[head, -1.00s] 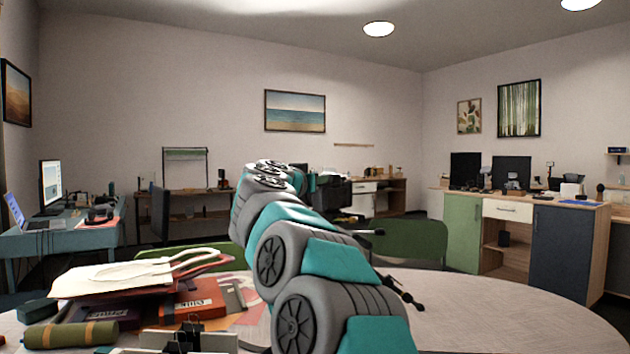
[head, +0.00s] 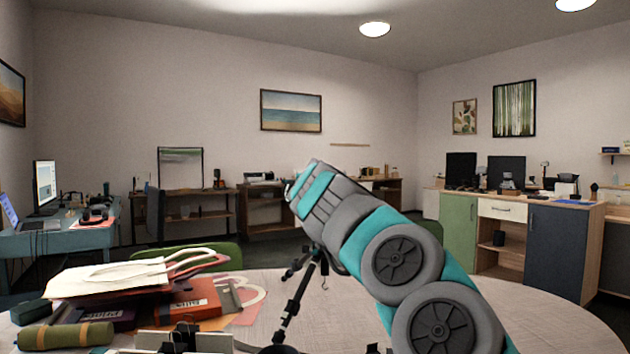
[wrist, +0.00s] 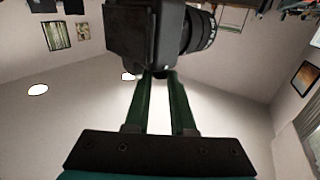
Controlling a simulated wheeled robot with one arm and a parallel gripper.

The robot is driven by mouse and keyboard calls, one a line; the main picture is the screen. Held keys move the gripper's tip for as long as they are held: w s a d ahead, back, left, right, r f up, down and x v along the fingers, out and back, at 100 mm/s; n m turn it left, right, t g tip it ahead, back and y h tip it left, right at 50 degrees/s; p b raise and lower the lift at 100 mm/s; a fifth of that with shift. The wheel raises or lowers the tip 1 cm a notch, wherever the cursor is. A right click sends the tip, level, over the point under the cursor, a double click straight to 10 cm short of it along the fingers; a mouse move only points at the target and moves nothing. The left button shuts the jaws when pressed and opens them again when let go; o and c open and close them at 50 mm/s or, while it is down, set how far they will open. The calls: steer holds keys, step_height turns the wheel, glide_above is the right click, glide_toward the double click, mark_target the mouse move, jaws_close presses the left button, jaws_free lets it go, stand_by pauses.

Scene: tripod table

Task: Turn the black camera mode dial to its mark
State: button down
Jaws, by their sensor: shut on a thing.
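A black camera (wrist: 145,35) with a ribbed lens (wrist: 200,30) fills the top middle of the wrist view, where the room appears upside down. My gripper (wrist: 160,76) reaches up the picture with two dark green fingers, and their tips close together at the camera body's edge. They are shut on a small dark part there, which fits the mode dial. The dial and its mark are hidden by the tips. In the head view, a black tripod (head: 292,305) stands on the table (head: 530,315). My arm hides the camera and my gripper there.
Folders with a white-handled bag (head: 130,275), a red box (head: 195,300) and a green roll (head: 68,335) crowd the table's left side. The table's right side is bare. Desks with monitors (head: 505,172) stand along the far walls.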

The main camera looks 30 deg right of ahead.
steer(key=c, duration=0.8)
jaws_free()
steer(key=shift+o, duration=0.2)
steer(key=shift+g+h, duration=0.3)
steer(key=shift+h, duration=0.1)
steer(key=shift+w+a+m+g+h, duration=0.15)
steer(key=shift+w+m+g+h, duration=0.05)
steer(key=shift+m+g+h, duration=1)
steer(key=shift+w+a+m+g+h, duration=0.1)
steer(key=shift+w+m+g+h, duration=0.15)
steer(key=shift+m+g+h, duration=0.9)
steer(key=shift+w+a+m+g+h, duration=0.2)
steer(key=shift+m+g+h, duration=0.55)
steer(key=shift+m+g, duration=0.75)
steer(key=shift+g, duration=0.55)
steer(key=shift+g, duration=0.3)
steer(key=shift+m, duration=0.25)
